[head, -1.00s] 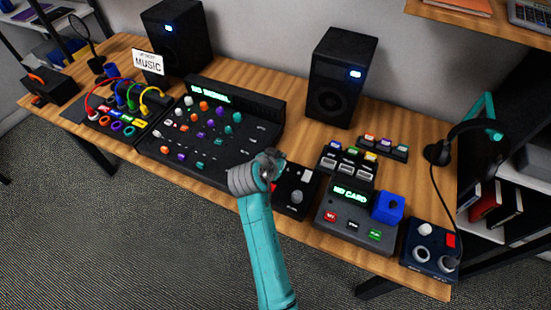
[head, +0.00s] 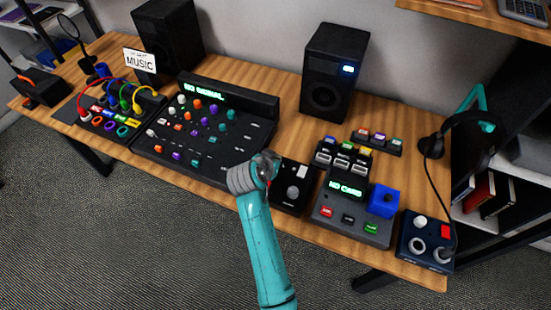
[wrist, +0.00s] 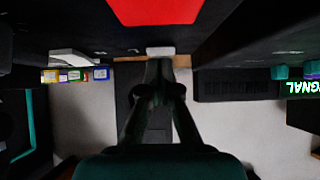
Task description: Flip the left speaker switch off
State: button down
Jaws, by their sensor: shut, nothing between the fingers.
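My gripper (head: 268,165) is shut and empty at the left edge of a small black control box (head: 291,195), between it and the mixer. The box has a pale switch (head: 302,172) at its upper right and a round grey knob (head: 293,192). Its upper left, by my fingertips, is hidden by my gripper. The left speaker (head: 168,45) shows no lit indicator. The right speaker (head: 333,75) has a lit blue-white indicator (head: 348,69). In the wrist view, my closed fingers (wrist: 160,65) point toward a small pale part and a large red surface (wrist: 155,10); I cannot tell whether they touch.
The wide mixer (head: 205,135), with its green-lit display, stands just left of my gripper. A card console (head: 350,215) with a blue block (head: 383,201) stands to the right. Bare wood (head: 290,120) lies in front of the right speaker.

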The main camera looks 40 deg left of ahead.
jog(key=shift+w+a+r, duration=0.15)
jog(key=shift+w, duration=0.6)
jog(key=shift+r, duration=0.1)
